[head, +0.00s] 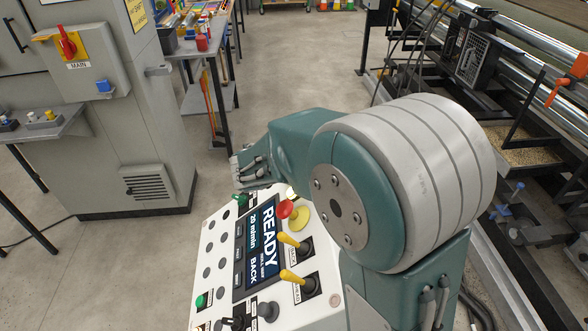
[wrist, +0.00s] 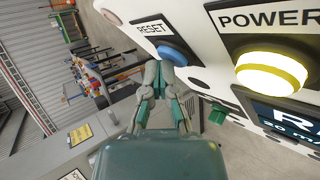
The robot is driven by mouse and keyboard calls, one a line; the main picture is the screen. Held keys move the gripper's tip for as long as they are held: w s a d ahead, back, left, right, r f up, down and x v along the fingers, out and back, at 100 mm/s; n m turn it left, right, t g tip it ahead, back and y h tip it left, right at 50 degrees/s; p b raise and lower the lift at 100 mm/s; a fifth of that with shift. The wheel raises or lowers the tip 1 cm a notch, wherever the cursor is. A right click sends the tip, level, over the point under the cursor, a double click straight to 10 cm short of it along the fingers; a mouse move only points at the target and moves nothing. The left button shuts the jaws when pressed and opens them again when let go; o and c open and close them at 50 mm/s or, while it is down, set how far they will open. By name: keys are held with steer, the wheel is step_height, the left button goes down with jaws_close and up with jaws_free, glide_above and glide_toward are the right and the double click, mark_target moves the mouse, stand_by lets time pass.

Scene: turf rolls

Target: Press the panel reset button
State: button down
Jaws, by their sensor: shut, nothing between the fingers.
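The control panel (head: 213,232) with a lit READY screen (head: 262,240) stands in front of me in the head view. In the wrist view the blue reset button (wrist: 174,54) sits on the white panel face under a RESET label (wrist: 151,28). My gripper (wrist: 160,68) is shut and empty, its fingertips just at the lower left of the button in the picture. I cannot tell whether the tips touch it. In the head view my arm covers part of the panel, and the reset button does not show there.
A lit yellow-white power lamp (wrist: 271,72) is right of the button in the wrist view. In the head view, yellow levers (head: 291,277) and a red-topped knob (head: 286,209) stick up from the panel. A grey cabinet (head: 150,130) stands at left, machinery at right.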

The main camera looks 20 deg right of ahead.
steer(key=shift+w+a+r, duration=0.1)
steer(key=shift+a+r, duration=0.4)
steer(key=shift+r, duration=0.15)
steer(key=shift+w+a+r, duration=0.15)
steer(key=shift+a+r, duration=0.65)
steer(key=shift+r, duration=0.2)
steer(key=shift+w+a+r, duration=0.15)
steer(key=shift+a+r, duration=0.65)
steer(key=shift+r, duration=0.15)
